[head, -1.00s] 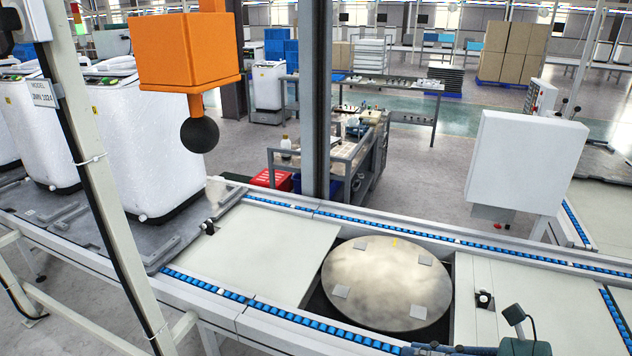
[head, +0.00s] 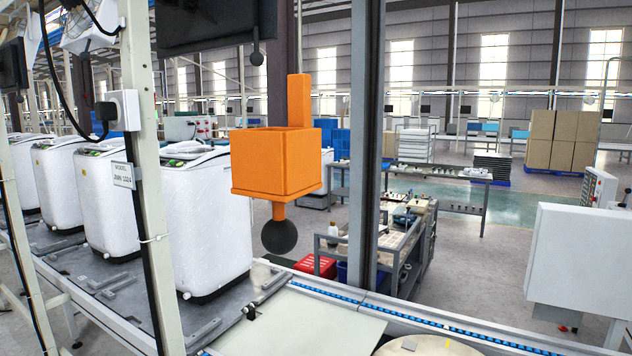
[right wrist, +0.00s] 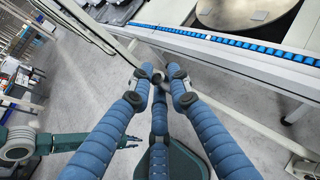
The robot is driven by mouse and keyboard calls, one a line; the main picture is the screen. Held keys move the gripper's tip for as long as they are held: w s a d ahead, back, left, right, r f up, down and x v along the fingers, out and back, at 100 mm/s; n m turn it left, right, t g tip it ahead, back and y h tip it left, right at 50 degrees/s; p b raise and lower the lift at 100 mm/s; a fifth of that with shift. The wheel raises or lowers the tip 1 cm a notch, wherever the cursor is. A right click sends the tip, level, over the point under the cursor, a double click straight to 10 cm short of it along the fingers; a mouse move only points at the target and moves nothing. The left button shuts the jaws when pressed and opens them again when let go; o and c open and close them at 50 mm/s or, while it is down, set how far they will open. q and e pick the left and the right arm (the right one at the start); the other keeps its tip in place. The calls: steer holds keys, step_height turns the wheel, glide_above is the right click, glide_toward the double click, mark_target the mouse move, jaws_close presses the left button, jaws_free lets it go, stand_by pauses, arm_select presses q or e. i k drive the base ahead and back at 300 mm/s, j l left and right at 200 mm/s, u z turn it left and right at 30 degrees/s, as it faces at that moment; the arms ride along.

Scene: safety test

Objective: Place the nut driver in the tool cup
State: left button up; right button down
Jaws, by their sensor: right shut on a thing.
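An orange open-topped box (head: 276,162), seemingly the tool cup, stands in the middle of the head view. An orange post rises behind it, and a black ball is under it. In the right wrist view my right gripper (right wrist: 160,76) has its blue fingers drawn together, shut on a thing. Only a small dark bit shows between the fingertips; I cannot make out the nut driver's shape. Neither gripper shows in the head view.
The conveyor (head: 310,322) with blue rollers crosses the front; its round plate (head: 425,347) is at the bottom edge. White washers (head: 205,222) stand left. A pale frame post (head: 150,200) and a grey column (head: 364,150) rise nearby. A white box (head: 580,255) is at right.

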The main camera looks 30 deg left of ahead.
mark_target(278, 183)
steer(key=k+j+z, duration=0.2)
steer(key=j, duration=0.15)
steer(key=j+z, duration=0.15)
steer(key=j, duration=0.25)
steer(key=k+j+z, duration=0.35)
steer(key=j, duration=0.3)
steer(key=k, duration=0.05)
